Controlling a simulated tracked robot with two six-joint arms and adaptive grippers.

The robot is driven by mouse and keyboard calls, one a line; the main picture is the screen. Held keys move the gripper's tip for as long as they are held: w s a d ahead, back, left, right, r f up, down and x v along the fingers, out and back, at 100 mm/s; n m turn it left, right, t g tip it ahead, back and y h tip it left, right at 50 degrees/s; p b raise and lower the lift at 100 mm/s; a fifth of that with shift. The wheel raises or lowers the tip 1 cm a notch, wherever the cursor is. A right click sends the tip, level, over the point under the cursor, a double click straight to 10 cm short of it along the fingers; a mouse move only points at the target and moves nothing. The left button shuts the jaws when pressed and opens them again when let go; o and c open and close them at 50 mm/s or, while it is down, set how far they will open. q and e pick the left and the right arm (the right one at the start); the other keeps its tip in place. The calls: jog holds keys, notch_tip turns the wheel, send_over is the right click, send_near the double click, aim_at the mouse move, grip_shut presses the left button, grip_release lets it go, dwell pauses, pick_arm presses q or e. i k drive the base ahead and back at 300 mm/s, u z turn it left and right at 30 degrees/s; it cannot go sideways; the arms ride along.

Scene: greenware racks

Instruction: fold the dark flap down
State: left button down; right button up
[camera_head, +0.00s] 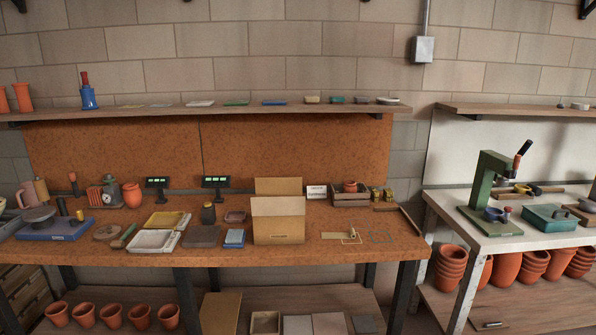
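An open cardboard box (279,230) stands on the brown workbench, right of its middle. A darker brown flap (278,186) stands upright at the back of the box. A lighter tan flap (278,206) stands up at the front and hides the inside of the box. I cannot make out side flaps. Neither of my grippers is in view.
A white card sign (317,192) and a crate holding a small pot (350,187) stand right of the box. A blue-and-white block (234,238) and a grey slab (202,236) lie left of it.

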aim_at(271, 186)
jog(key=z, duration=0.45)
jog(key=i, duration=1.4)
jog(key=u, duration=0.05)
